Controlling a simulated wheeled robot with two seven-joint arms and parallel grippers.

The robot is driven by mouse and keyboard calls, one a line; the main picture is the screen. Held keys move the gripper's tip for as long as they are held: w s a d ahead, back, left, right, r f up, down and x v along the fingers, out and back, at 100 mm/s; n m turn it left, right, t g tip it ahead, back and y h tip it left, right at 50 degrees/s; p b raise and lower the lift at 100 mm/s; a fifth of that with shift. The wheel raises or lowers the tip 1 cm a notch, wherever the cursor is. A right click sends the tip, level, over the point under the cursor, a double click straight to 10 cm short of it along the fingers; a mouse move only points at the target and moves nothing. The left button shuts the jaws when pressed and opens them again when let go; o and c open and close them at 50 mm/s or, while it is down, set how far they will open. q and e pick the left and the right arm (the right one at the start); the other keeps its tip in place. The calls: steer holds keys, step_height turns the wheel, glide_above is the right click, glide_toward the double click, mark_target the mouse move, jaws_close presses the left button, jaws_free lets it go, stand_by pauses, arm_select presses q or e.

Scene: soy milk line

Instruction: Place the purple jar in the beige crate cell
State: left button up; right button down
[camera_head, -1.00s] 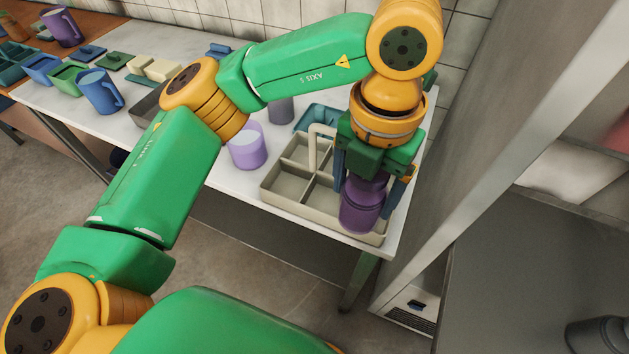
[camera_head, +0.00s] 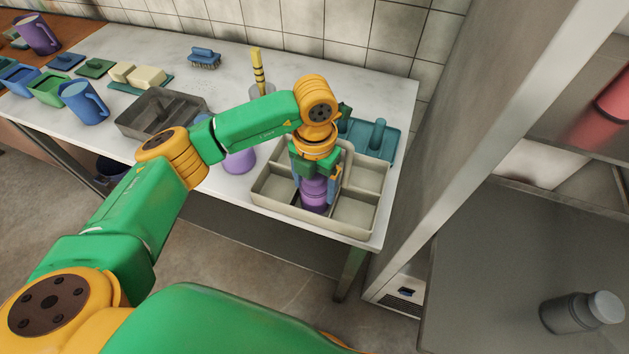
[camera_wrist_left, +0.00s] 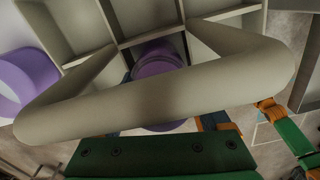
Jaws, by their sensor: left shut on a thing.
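The purple jar (camera_head: 314,194) is upright in my left gripper (camera_head: 315,180), which is shut on it. The jar is inside a front cell of the beige crate (camera_head: 356,211), below the rim in part; whether it touches the cell floor is hidden. In the left wrist view the jar (camera_wrist_left: 158,62) shows behind the crate's handle (camera_wrist_left: 160,98), which crosses the picture in front of the jar. The other crate cells in sight look empty. My right gripper is not in view.
A lilac cup (camera_head: 240,160) stands left of the crate, partly behind my arm. A teal tray (camera_head: 388,142) lies behind the crate. A grey metal tray (camera_head: 150,112) and a blue jug (camera_head: 84,103) are further left. A steel cabinet post (camera_head: 450,150) rises at right.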

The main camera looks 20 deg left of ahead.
arm_select(q)
steer(key=o, duration=1.6)
steer(key=shift+f, duration=0.1)
steer(key=shift+c, duration=0.2)
steer(key=shift+r+p, duration=0.3)
steer(key=shift+r, duration=0.05)
step_height(320, 180, up, 7)
steer(key=shift+f+b, duration=0.1)
steer(key=shift+b, duration=1.15)
step_height(320, 180, up, 5)
steer(key=shift+f+p, duration=0.1)
steer(key=shift+p, duration=0.25)
